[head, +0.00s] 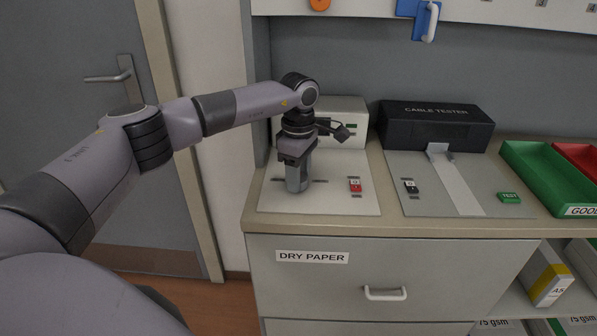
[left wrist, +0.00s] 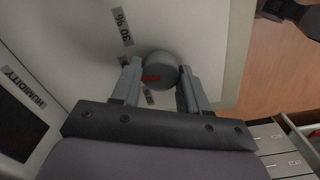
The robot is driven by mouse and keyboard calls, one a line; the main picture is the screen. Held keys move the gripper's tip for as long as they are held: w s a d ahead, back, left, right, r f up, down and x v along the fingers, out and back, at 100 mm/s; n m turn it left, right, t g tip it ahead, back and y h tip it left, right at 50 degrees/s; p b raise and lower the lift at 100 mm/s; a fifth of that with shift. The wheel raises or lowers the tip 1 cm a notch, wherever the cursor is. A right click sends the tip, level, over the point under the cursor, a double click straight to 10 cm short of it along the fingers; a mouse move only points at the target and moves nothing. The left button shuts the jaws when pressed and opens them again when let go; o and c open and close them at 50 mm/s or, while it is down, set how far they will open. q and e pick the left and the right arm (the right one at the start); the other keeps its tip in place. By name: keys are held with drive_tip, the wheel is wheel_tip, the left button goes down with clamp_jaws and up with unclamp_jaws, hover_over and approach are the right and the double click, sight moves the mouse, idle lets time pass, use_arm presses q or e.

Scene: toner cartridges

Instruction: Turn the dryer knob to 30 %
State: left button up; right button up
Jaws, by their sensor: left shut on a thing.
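The dryer knob (left wrist: 160,72) is a round grey knob with a red mark, seen in the left wrist view on a pale panel. My left gripper (left wrist: 161,84) is shut on it, one finger on each side. A "30 %" label (left wrist: 123,27) is on the panel beyond the knob, up and to the left of it. In the head view my left gripper (head: 297,182) points down onto the left pale plate (head: 335,205) and hides the knob. My right gripper is not in view.
A red switch (head: 355,185) is on the same plate, right of my gripper. The black cable tester (head: 436,124) stands to the right, with a green TEST button (head: 510,197). A green tray (head: 545,175) lies farther right. The "DRY PAPER" drawer (head: 385,270) is below.

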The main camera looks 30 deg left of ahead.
use_arm(q)
drive_tip(key=m, duration=0.5)
drive_tip(key=shift+m, duration=0.3)
drive_tip(key=m, duration=0.4)
drive_tip(key=shift+m, duration=0.4)
drive_tip(key=o, duration=1.1)
drive_tip(key=shift+c, duration=0.2)
drive_tip(key=shift+r, duration=0.1)
wheel_tip(320, 180, up, 7)
drive_tip(key=shift+b, duration=0.3)
